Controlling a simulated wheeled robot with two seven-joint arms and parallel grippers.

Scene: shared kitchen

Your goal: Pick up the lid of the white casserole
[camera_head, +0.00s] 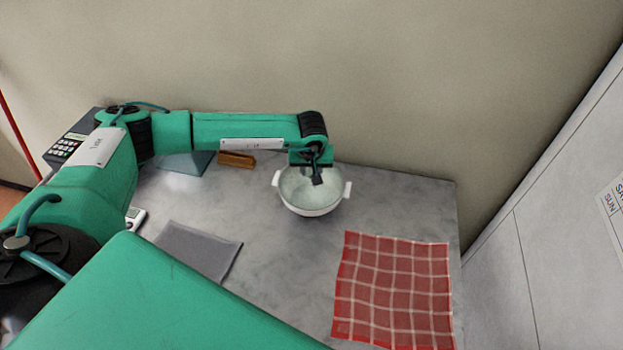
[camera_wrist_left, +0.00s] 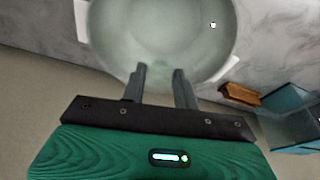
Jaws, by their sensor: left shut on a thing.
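The white casserole (camera_head: 312,211), with a handle on each side, stands on the grey counter near the wall. Its pale, see-through lid (camera_head: 298,186) shows inside the rim, and I cannot tell whether it rests there or is slightly raised. My left gripper (camera_head: 318,180) points down over the lid and is shut on it; the fingers partly hide the spot they grip. In the left wrist view the two fingers (camera_wrist_left: 159,74) reach over the near part of the lid (camera_wrist_left: 165,30). My right gripper is not in view.
A red checked cloth (camera_head: 393,290) lies right of the casserole. A grey flat mat (camera_head: 195,250) lies to the left. A brown block (camera_head: 237,160) and a bluish glass container (camera_head: 185,162) stand behind, under my left arm. A wall runs close behind the casserole.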

